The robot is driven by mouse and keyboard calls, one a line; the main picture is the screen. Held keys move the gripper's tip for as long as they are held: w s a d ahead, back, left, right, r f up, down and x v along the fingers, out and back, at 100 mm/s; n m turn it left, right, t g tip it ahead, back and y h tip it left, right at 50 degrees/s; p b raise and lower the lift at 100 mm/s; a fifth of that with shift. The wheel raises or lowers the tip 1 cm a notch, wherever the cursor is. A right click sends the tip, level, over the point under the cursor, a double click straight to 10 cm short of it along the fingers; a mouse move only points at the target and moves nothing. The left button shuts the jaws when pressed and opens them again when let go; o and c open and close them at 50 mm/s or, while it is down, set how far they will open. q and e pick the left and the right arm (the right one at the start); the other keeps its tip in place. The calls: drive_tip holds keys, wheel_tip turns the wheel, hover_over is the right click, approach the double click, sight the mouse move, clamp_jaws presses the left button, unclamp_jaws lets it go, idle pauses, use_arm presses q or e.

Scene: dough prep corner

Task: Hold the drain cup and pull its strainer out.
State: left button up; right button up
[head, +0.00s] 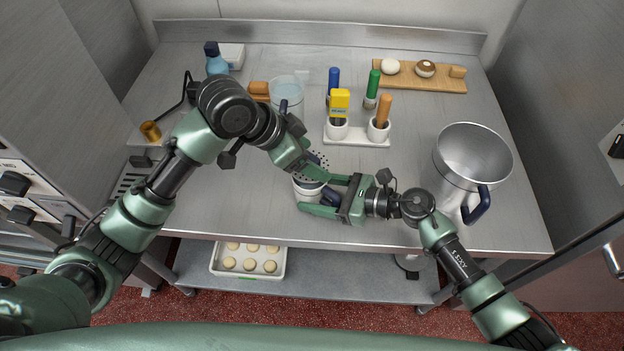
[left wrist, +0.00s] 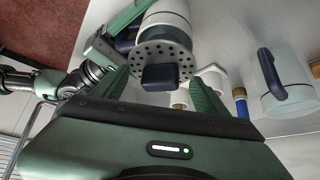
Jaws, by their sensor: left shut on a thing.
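The drain cup (head: 305,191) is a small white cup with a dark blue handle (head: 331,195), upright near the table's front edge. The strainer (head: 319,167), a grey disc with holes, is at the cup's mouth; it also shows in the left wrist view (left wrist: 144,56). I cannot tell whether it has a gap to the rim. My left gripper (head: 314,162) is above it, shut on the strainer's dark blue knob (left wrist: 160,78). My right gripper (head: 311,194) comes from the right with a finger on each side of the cup, shut on it. The cup's far side is partly hidden.
A large metal pot (head: 462,165) stands at right. A white holder (head: 357,139) with brushes and a clear jug (head: 287,95) stand behind the cup. A wooden board (head: 440,82) is at the back. The table's front middle right is clear.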

use_arm(q)
drive_tip(key=shift+r, duration=2.95)
use_arm(e)
drive_tip(key=o, duration=1.8)
drive_tip(key=shift+d, duration=0.1)
drive_tip(key=v, duration=0.7)
drive_tip(key=shift+s+d+r, duration=0.1)
drive_tip(key=shift+d, duration=0.05)
use_arm(q)
drive_tip(key=shift+f, duration=0.1)
